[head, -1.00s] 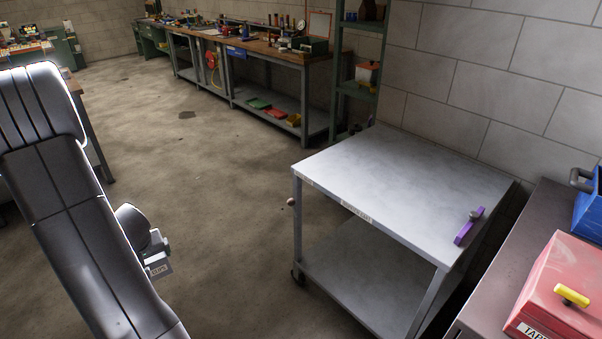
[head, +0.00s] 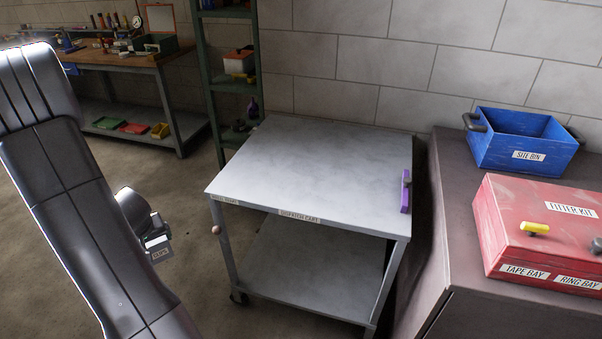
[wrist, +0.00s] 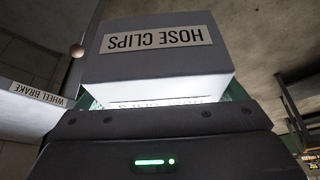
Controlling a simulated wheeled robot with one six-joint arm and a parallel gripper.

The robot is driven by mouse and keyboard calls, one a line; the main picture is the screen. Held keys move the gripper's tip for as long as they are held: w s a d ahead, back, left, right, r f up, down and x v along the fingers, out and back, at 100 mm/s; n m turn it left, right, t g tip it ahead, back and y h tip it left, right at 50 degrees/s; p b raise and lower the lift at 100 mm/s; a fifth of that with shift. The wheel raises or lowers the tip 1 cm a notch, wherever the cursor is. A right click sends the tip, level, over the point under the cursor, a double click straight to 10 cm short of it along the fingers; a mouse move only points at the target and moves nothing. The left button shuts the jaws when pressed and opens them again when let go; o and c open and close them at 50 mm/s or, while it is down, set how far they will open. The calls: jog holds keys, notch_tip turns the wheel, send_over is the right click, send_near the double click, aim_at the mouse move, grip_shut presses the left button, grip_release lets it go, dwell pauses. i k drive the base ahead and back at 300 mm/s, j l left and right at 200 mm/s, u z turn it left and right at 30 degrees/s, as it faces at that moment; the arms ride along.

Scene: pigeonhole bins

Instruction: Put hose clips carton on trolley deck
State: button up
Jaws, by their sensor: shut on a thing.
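The hose clips carton (wrist: 160,62) fills the upper middle of the wrist view, a grey and white box with its HOSE CLIPS label upside down. My gripper (wrist: 157,108) is shut on it. In the head view a small part of the carton (head: 159,250) shows at the end of my arm, left of the trolley and over the floor. The trolley has a bare grey top deck (head: 310,170), with a DISPATCH CART label on its front edge and a purple handle (head: 405,191) at its right side. A lower shelf (head: 315,282) is also bare.
A dark cabinet right of the trolley bears a blue SITE BIN (head: 500,150) and a red FITTER KIT box (head: 530,235). A green rack (head: 230,85) stands behind the trolley, and a workbench (head: 120,60) at the back left. A round knob (head: 216,230) sticks out at the trolley's front left.

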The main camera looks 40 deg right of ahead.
aim_at(345, 190)
jog(key=i+l+z, duration=0.1)
jog(key=i+z, duration=0.15)
jog(key=z, duration=0.15)
jog(key=i+z, duration=0.2)
jog(key=z, duration=0.2)
jog(key=i+z, duration=0.25)
jog(key=z, duration=0.15)
jog(key=i+z, duration=0.1)
jog(key=i, duration=0.25)
